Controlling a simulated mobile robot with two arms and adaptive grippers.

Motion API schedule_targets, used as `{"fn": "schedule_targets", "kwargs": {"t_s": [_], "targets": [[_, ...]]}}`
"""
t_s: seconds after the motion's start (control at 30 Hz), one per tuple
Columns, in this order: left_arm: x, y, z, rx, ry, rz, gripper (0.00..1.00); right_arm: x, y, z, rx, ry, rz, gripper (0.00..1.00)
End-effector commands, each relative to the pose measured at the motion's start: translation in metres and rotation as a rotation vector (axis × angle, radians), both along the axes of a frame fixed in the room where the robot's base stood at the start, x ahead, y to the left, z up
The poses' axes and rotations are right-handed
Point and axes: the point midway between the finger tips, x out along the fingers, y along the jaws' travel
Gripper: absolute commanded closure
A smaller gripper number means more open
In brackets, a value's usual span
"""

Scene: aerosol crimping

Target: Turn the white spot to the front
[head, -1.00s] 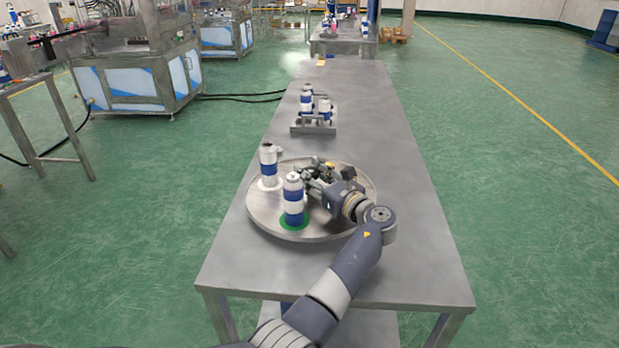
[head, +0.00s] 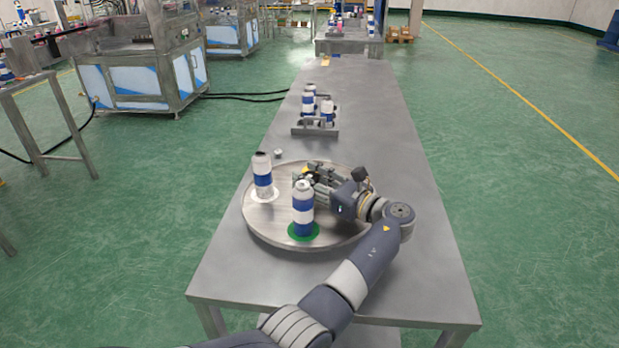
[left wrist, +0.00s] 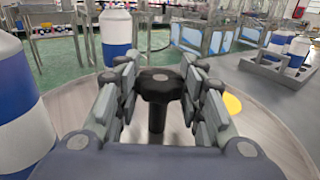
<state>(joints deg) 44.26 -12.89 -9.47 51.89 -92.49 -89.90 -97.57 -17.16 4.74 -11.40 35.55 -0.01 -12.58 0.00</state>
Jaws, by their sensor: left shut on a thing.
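The round grey turntable (head: 275,226) sits on the long metal table. A white spot (head: 252,194) lies at its left side, with a blue-and-white can (head: 263,176) standing upright on it. A green spot (head: 303,239) lies at the front under another blue-and-white can (head: 303,209). A yellow spot (left wrist: 232,103) shows in the left wrist view, right of the fingers. My left gripper (head: 306,178) is over the turntable's middle, shut on the black knob (left wrist: 160,85), which stands between its fingers. In the head view the fingers hide the knob. My right gripper is out of view.
A small rack (head: 315,132) with several cans stands farther back on the table (head: 370,100). A small grey piece (head: 278,153) lies just behind the turntable. The table's front and right side are clear. A machine (head: 140,80) stands to the left.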

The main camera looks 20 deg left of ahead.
Motion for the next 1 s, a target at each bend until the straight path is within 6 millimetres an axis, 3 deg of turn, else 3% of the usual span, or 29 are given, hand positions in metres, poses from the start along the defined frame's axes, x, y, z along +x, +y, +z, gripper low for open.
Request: {"fn": "schedule_targets", "kwargs": {"t_s": [0.23,0.27,0.33,0.37,0.77,1.0], "targets": [[0.000,0.001,0.001,0.000,-0.001,0.000,1.00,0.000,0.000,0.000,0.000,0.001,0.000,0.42],[0.000,0.001,0.001,0.000,-0.001,0.000,0.61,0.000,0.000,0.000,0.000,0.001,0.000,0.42],[0.000,0.001,0.000,0.000,-0.001,0.000,0.45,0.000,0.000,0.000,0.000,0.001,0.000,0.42],[0.000,0.001,0.000,0.000,-0.001,0.000,0.42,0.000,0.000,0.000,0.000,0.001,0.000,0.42],[0.000,0.000,0.006,-0.001,-0.003,0.000,0.42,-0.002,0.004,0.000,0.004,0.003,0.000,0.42],[0.000,0.000,0.048,0.000,-0.008,0.000,0.42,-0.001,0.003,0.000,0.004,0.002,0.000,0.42]]}}
